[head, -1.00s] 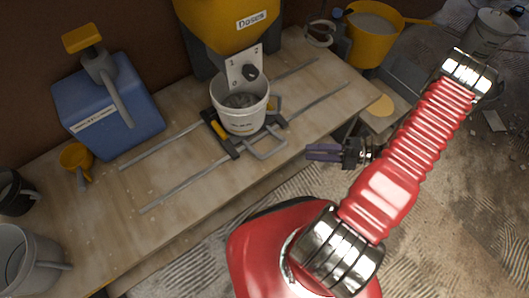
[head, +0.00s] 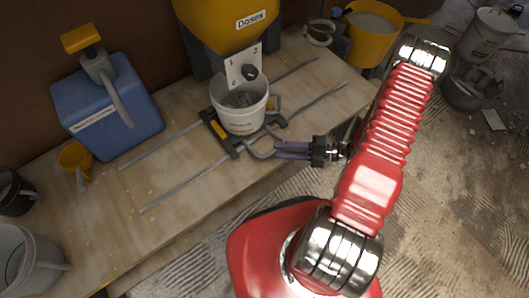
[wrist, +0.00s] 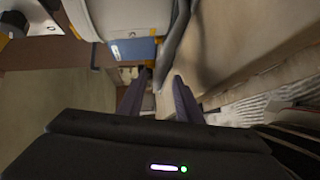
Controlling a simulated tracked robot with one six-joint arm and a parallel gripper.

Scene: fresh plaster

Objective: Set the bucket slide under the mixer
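The bucket slide (head: 215,130) is a dark frame with yellow clamps and a grey loop handle (head: 262,152) at its front, on two rails. A white bucket (head: 240,115) with grey contents stands upright on it. The yellow mixer (head: 215,25), labelled "Doses", is behind; the bucket is in front of and partly below it. My gripper (head: 276,150) is open, its purple fingertips right by the handle's right end; contact is unclear. In the wrist view my gripper (wrist: 153,85) has its fingers apart, with the grey handle bar (wrist: 176,35) just beyond them and the bucket (wrist: 120,15) above.
A numbered plate with a dark knob (head: 248,71) hangs above the bucket. A blue container (head: 110,110) and small yellow scoop (head: 77,158) stand left on the wooden bench (head: 190,185). A yellow bucket (head: 372,30) is at the back right. The bench front is clear.

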